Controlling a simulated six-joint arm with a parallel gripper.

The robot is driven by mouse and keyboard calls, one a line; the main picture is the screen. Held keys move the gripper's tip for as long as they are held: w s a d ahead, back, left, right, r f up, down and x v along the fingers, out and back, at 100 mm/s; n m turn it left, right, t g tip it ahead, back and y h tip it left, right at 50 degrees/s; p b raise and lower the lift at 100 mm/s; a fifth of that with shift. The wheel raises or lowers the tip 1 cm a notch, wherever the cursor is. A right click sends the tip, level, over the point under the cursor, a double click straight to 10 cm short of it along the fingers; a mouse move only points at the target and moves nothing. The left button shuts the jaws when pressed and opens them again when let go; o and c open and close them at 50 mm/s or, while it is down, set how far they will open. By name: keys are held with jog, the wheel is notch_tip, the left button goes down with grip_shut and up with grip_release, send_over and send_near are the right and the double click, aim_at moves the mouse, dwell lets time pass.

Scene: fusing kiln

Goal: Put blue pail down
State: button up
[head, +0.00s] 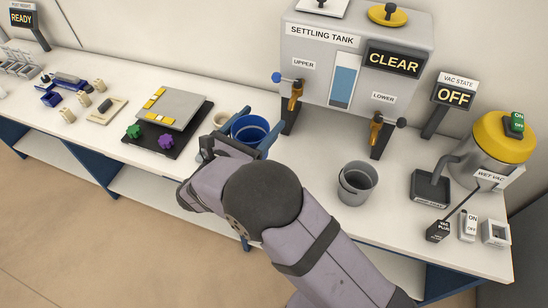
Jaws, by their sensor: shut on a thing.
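The blue pail (249,130) is in the middle of the head view, near the left front of the settling tank. I look into its open top, and it appears upright. My gripper (250,145) is shut on the blue pail, with its fingers at the pail's near side and rim. My arm hides the lower part of the pail, so I cannot tell whether its base touches the white bench (310,165).
A grey pail (357,183) stands to the right on the bench. The settling tank (355,60), with two taps, stands behind. A dark tray with a grey plate (172,107) lies left, beside a small beige cup (221,118). A yellow-topped wet vac (497,150) is far right.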

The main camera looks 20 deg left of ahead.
jog(key=w+d+p, duration=0.1)
jog(key=w+d, duration=0.2)
jog(key=d, duration=0.5)
jog(key=shift+f+b, duration=0.4)
jog(key=shift+f, duration=4.55)
jog(key=shift+f, duration=0.2)
jog(key=o, duration=1.1)
jog(key=shift+c, duration=0.2)
jog(key=shift+r, duration=0.2)
jog(key=shift+s, duration=0.15)
jog(key=s, duration=0.3)
jog(key=s+a, duration=0.1)
jog(key=s, duration=0.3)
jog(key=s+a, duration=0.1)
jog(key=s, duration=0.3)
jog(key=shift+s+a+r, duration=0.15)
jog(key=shift+s+r, duration=0.1)
jog(key=shift+r, duration=0.05)
